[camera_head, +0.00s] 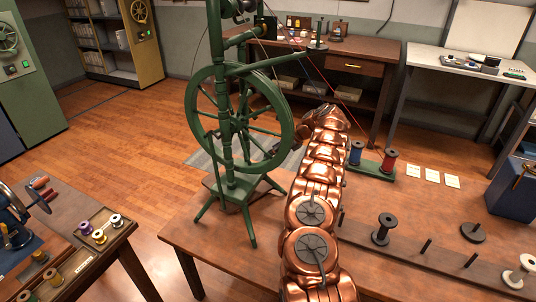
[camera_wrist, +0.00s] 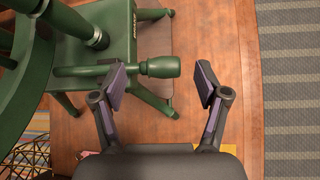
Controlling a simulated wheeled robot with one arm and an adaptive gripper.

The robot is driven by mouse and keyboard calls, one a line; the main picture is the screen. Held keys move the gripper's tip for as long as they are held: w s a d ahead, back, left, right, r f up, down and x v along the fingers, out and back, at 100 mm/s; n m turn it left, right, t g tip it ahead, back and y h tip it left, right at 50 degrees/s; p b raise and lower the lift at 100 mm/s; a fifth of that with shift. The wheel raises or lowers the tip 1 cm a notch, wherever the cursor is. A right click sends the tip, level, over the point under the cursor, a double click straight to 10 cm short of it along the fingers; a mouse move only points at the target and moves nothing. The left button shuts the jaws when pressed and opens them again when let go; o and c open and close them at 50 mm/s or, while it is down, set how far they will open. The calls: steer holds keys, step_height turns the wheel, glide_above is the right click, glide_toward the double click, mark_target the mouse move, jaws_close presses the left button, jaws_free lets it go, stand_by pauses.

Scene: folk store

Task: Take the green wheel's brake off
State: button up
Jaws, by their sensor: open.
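The green spinning wheel (camera_head: 228,130) stands on a wooden table, its big spoked wheel upright on a post above a slanted bench with splayed legs. In the wrist view, the bench (camera_wrist: 112,30) and part of the wheel rim (camera_wrist: 22,65) fill the left side. A turned green lever with a knobbed end (camera_wrist: 160,67), apparently the brake, points right from beside the bench. My gripper (camera_wrist: 160,84) is open, with one finger on each side of the knob in the picture. I cannot tell whether either finger touches it. In the head view my copper arm mostly hides the gripper.
Red and blue spools (camera_head: 388,160) stand on a green base right of my arm. Paper cards (camera_head: 432,175), a black spool (camera_head: 384,228) and pegs lie farther right. Spool trays (camera_head: 106,228) are on another table at left. A striped rug (camera_wrist: 292,90) lies on the floor.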

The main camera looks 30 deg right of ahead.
steer(key=x, duration=0.3)
steer(key=shift+a+f, duration=0.1)
steer(key=shift+f, duration=0.05)
jaws_close()
stand_by(0.6)
